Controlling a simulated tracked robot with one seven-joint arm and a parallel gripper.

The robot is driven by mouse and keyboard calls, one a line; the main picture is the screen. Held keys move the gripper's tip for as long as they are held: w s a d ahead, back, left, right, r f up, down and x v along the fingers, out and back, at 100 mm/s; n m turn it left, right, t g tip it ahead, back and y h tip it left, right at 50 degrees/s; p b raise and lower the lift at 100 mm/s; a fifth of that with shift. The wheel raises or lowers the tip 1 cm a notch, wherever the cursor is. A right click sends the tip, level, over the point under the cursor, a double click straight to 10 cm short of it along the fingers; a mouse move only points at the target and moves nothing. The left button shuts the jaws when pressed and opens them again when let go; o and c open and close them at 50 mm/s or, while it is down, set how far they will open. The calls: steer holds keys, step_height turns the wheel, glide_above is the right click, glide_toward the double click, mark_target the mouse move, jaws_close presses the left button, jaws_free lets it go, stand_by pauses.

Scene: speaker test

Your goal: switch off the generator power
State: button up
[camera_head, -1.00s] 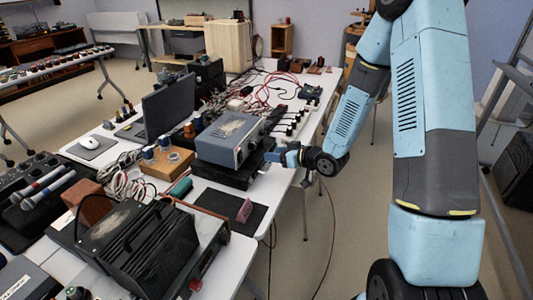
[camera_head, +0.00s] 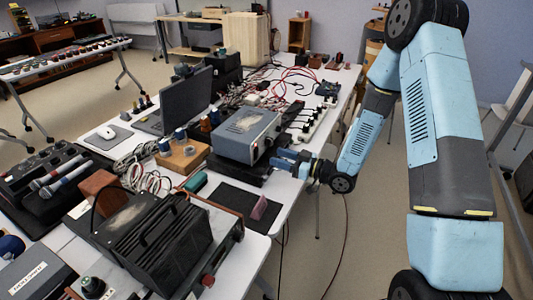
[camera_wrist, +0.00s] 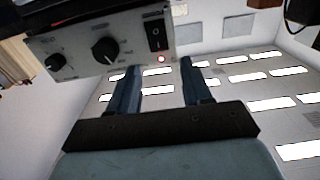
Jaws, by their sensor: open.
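The generator (camera_head: 247,135) is a grey-blue metal box on a dark unit on the long white table. Its front panel (camera_wrist: 85,45) fills the top left of the wrist view, with two black knobs, a black rocker switch (camera_wrist: 155,33) and a lit red lamp (camera_wrist: 161,58) near the switch. My gripper (camera_head: 278,159) is at the generator's front right side in the head view. In the wrist view my gripper (camera_wrist: 160,66) is open and empty, its two blue fingers apart, with the lamp and switch between and beyond the tips. I cannot tell whether a finger touches the panel.
A power strip with plugs (camera_head: 312,120) and red cables (camera_head: 290,80) lie behind the generator. A laptop (camera_head: 182,100) stands to its left. A black mat with a pink block (camera_head: 259,208) lies in front. The floor right of the table is mostly clear.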

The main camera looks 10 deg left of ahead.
mark_target(257, 151)
steer(key=x, duration=0.6)
steer(key=shift+w+a, duration=0.1)
steer(key=shift+a, duration=0.2)
jaws_close()
